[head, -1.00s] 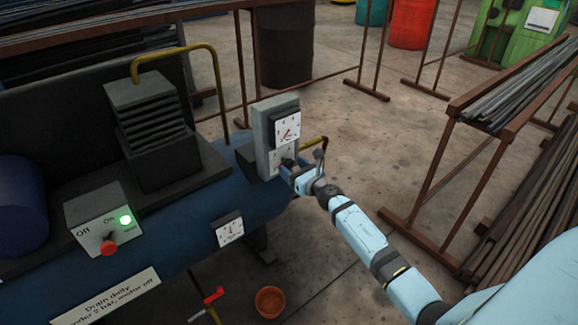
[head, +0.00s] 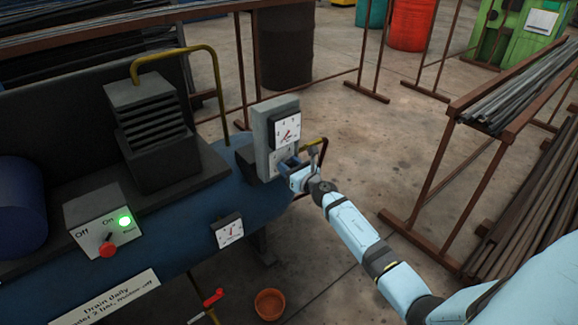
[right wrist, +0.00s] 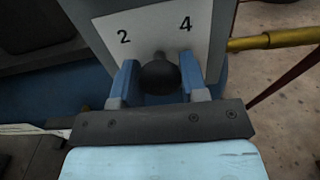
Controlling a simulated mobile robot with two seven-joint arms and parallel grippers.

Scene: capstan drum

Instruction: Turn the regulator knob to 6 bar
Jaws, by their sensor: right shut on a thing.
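The regulator knob (right wrist: 160,78) is a dark round knob on a white dial plate (right wrist: 150,28) marked 2 and 4 in the right wrist view. A small stub shows above it, between the two numbers. The blue fingers of my right gripper (right wrist: 159,72) are on either side of the knob and shut on it. In the head view my right gripper (head: 289,167) is at the lower dial of the grey regulator box (head: 261,140) and hides the knob. A square gauge (head: 287,131) sits above; its reading is too small to tell. My left gripper is not in view.
The blue tank (head: 180,225) carries the box, a second gauge (head: 229,230) and a switch box (head: 97,220) with a red knob and lit green lamp. A yellow pipe (right wrist: 270,40) runs beside the regulator.

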